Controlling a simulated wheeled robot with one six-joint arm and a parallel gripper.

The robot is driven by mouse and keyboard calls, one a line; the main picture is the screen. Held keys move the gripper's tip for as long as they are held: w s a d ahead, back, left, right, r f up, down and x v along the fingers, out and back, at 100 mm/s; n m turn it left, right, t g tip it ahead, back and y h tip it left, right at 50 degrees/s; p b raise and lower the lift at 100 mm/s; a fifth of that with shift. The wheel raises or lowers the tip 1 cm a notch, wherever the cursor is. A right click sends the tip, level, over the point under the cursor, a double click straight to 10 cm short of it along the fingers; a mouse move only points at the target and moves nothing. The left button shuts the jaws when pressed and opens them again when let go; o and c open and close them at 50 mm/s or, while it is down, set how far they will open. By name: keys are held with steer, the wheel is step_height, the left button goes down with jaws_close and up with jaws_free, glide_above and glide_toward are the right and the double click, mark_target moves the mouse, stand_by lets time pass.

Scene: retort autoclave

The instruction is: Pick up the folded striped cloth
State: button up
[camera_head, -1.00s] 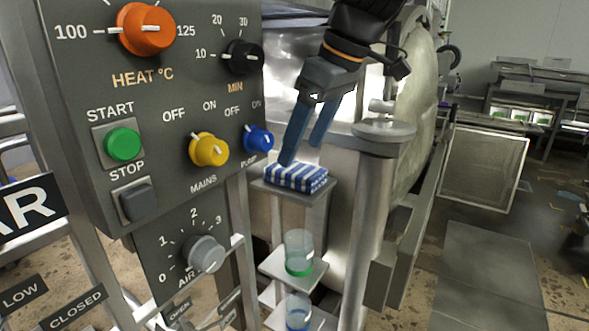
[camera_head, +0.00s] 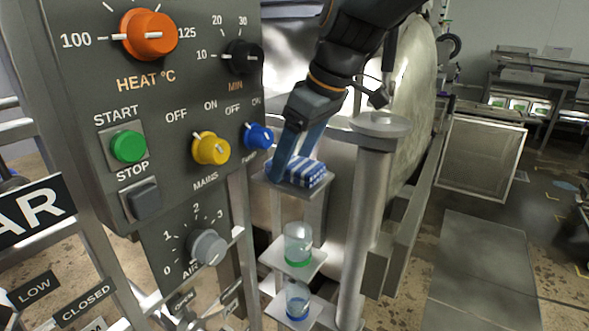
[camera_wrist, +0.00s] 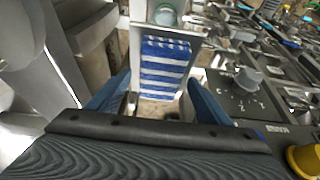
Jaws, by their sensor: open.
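The folded striped cloth (camera_head: 305,173), blue and white, lies on a small metal shelf (camera_head: 262,179) beside the control panel in the head view. My gripper (camera_head: 288,168) is open, its blue fingers pointing down at the cloth. In the wrist view the cloth (camera_wrist: 165,66) shows ahead between the two blue fingers, with a finger on either side. I cannot tell whether the fingers touch it.
The grey control panel (camera_head: 185,95) with knobs and buttons stands close left of my gripper. A metal post (camera_head: 366,220) stands close to the right. Lower shelves hold a green-banded glass (camera_head: 298,243) and a blue-banded glass (camera_head: 298,300).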

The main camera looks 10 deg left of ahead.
mark_target(299, 163)
steer(key=shift+f, duration=0.15)
steer(key=c, duration=1.1)
steer(key=shift+c, duration=0.2)
steer(key=r+b, duration=0.1)
steer(key=r, duration=0.1)
steer(key=r+b, duration=0.1)
steer(key=r, duration=0.2)
steer(key=d+r+b, duration=0.1)
steer(key=r, duration=0.1)
steer(key=shift+s+r, duration=0.1)
steer(key=shift+r, duration=0.2)
steer(key=s+d+p, duration=0.2)
steer(key=s+d, duration=0.1)
steer(key=d, duration=0.5)
steer(key=s+d+p, duration=0.2)
steer(key=s+d, duration=0.2)
steer(key=d, duration=0.5)
steer(key=shift+s+d+p, duration=0.2)
steer(key=shift+d+p, duration=0.05)
steer(key=shift+p, duration=0.1)
